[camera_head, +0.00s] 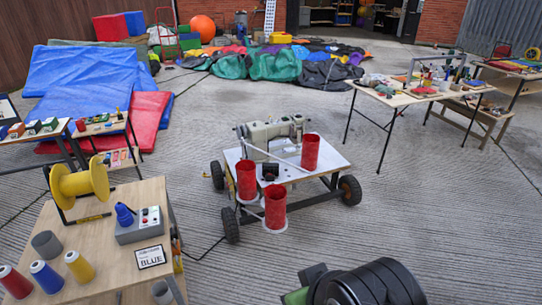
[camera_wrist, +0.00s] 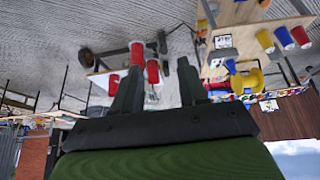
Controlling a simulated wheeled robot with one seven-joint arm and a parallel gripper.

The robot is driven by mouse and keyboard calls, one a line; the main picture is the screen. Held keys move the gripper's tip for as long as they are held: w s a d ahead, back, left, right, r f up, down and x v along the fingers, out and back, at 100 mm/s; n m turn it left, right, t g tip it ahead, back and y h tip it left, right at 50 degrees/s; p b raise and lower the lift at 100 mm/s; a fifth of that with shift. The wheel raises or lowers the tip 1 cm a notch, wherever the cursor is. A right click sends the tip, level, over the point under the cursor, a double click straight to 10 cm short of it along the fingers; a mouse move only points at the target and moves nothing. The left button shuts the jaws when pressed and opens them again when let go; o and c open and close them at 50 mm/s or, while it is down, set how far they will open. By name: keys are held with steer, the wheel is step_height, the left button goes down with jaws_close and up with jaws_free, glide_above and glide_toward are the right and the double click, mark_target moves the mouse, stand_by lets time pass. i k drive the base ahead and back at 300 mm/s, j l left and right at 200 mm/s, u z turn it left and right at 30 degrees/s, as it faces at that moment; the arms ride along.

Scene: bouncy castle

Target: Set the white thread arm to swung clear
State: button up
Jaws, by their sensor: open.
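A beige sewing machine (camera_head: 272,132) stands on a white-topped wheeled cart (camera_head: 318,172). A thin white bar, which looks like the thread arm (camera_head: 266,155), slants across the machine's front from upper left to lower right. Red cylinders stand around it: one on the top (camera_head: 310,151) and two at the near edge (camera_head: 246,180) (camera_head: 275,206). My gripper (camera_wrist: 159,67) is open and empty in the wrist view, its dark fingers well apart. That view is upside down; the cart (camera_wrist: 103,78) shows beyond the fingers, apart from them. The thread arm cannot be made out there.
A wooden table (camera_head: 108,242) at lower left holds a yellow spool (camera_head: 80,185), a grey control box (camera_head: 139,225) and several coloured cones. A dark cable runs on the floor toward the cart. A cluttered table (camera_head: 417,95) stands at right. Concrete around the cart is mostly clear.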

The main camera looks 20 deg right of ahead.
mark_target(242, 143)
steer(key=i+l+u, duration=0.55)
steer(key=l, duration=0.3)
steer(key=i+l+u, duration=0.25)
steer(key=l, duration=0.2)
steer(key=l+u, duration=0.3)
steer(key=l, duration=0.25)
steer(key=i+l+u, duration=0.25)
steer(key=l, duration=0.3)
steer(key=k+l+u, duration=0.1)
steer(key=l+u, duration=0.15)
steer(key=l, duration=0.3)
